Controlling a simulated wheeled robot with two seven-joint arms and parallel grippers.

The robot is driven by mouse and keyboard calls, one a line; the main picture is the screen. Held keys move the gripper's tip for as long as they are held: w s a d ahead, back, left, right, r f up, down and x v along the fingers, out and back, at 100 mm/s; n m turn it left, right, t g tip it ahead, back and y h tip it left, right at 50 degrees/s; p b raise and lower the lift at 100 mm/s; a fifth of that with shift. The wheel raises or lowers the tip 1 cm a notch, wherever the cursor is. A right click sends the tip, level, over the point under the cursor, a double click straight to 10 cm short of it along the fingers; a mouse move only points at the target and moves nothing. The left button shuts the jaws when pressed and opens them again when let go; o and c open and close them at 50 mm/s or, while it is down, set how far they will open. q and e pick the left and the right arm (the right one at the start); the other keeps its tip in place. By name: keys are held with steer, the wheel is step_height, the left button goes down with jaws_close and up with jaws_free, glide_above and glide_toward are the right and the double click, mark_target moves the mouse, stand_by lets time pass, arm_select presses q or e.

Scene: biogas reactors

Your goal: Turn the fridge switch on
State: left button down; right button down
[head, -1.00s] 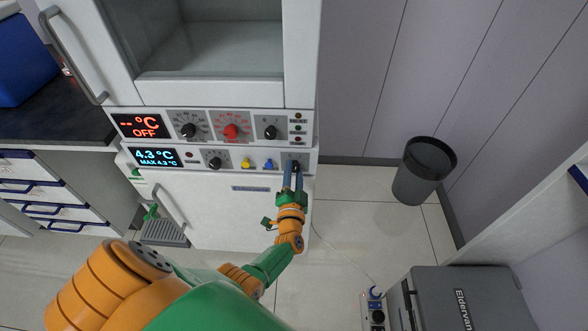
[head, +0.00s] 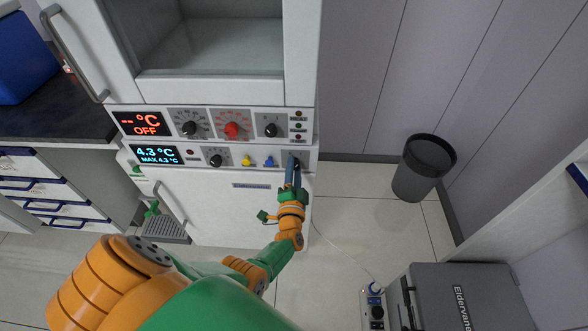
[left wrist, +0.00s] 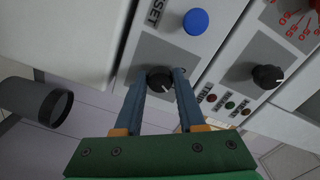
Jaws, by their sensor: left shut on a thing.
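The fridge switch is a small black rotary knob (left wrist: 160,82) on a grey plate, at the right end of the lower control panel (head: 190,165). My left gripper (left wrist: 160,78) is shut on this knob, one blue finger on each side of it. In the head view the left gripper (head: 293,168) reaches up to the panel and its fingers mostly hide the knob. The lower display (head: 156,155) is lit blue and reads 4.3 °C, MAX 4.3 °C. My right gripper is not in view.
A blue button (left wrist: 196,21) sits close to the held knob. The upper panel has a red OFF display (head: 142,124), a red dial (head: 231,130) and another black knob (head: 270,130). A dark bin (head: 424,168) stands on the floor to the right; a grey box (head: 465,298) is at lower right.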

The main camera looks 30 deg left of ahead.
arm_select(q)
steer(key=c, duration=0.5)
jaws_free()
steer(key=shift+s+d, duration=0.2)
steer(key=shift+s, duration=0.1)
steer(key=p+v, duration=0.2)
steer(key=v, duration=0.4)
steer(key=shift+s, duration=0.2)
